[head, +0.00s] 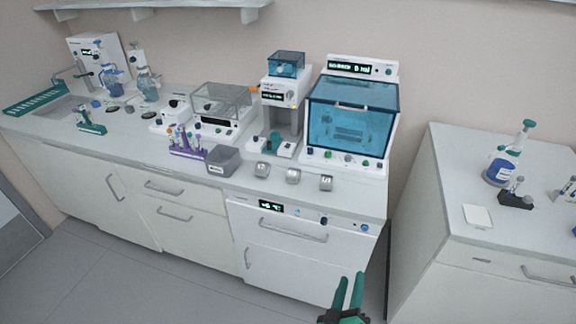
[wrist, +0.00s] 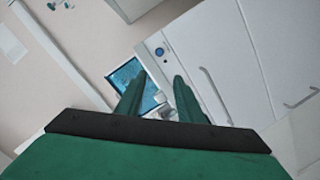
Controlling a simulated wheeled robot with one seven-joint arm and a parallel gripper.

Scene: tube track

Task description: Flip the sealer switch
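My gripper (head: 351,278) is open and empty in the head view, low in front of the counter's right end. Its two green fingers are also apart in the wrist view (wrist: 156,80). A tall white machine (head: 283,92) with a small display and a blue-topped box stands at the back of the counter. Right of it is a larger white machine with a blue see-through cover (head: 350,115), a display on top and several knobs along its base. I cannot tell which device is the sealer, and its switch is too small to make out.
Small grey blocks (head: 293,176) and a grey box (head: 222,160) sit near the counter's front edge, beside a purple tube rack (head: 188,150). A built-in unit (head: 290,235) with display and handle is below. A separate cabinet (head: 500,250) stands right, across a narrow gap.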

